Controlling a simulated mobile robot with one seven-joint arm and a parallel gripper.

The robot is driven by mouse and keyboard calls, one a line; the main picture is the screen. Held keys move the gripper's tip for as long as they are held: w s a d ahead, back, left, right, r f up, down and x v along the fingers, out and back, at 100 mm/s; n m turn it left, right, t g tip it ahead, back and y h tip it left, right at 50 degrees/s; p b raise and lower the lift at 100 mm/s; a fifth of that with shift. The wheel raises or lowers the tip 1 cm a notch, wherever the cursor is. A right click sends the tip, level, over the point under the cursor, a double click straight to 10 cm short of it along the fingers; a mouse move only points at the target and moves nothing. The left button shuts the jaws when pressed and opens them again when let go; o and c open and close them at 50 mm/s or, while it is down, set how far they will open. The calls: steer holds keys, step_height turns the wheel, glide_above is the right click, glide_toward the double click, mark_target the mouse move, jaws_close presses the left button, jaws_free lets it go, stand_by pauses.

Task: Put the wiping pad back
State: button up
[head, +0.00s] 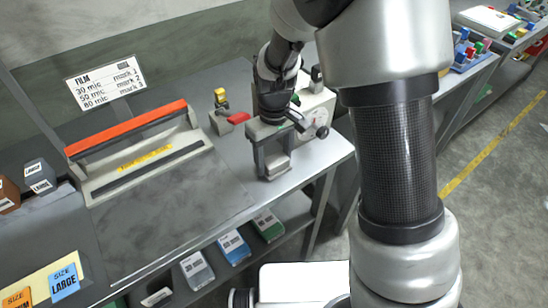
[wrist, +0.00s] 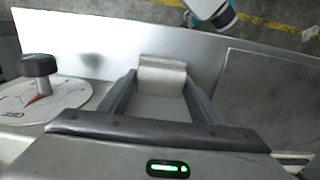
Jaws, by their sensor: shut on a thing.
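My gripper (head: 276,166) is over the front right part of the grey bench, close to its edge, pointing down. It is shut on a pale beige block (head: 279,168), which looks like the wiping pad. In the wrist view the pad (wrist: 162,76) sits between the two finger ends of my gripper (wrist: 162,88). Whether the pad touches the bench top cannot be told for sure. No clear resting place for the pad can be made out.
A white dial device (head: 316,106) with a black knob stands right behind my gripper; its dial (wrist: 40,100) is at left in the wrist view. A sealer with a red bar (head: 128,127) is to the left. A red piece (head: 238,118) and yellow item (head: 221,97) lie behind. The front bench top (head: 205,190) is clear.

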mark_target(274, 158)
steer(key=shift+f, duration=0.2)
steer(key=o, duration=1)
steer(key=shift+r, duration=0.1)
steer(key=shift+o, duration=0.2)
step_height(274, 158, up, 12)
steer(key=p, duration=0.1)
steer(key=s+d+r+m+t, duration=0.2)
steer(key=s+d+r+m, duration=0.1)
steer(key=s+d+r, duration=0.3)
steer(key=s+d+r+m+t, duration=0.3)
steer(key=s+d+r, duration=0.3)
steer(key=s, duration=0.5)
steer(key=shift+d+r+m+t, duration=0.3)
steer(key=shift+d+r+m, duration=0.1)
steer(key=shift+r, duration=0.1)
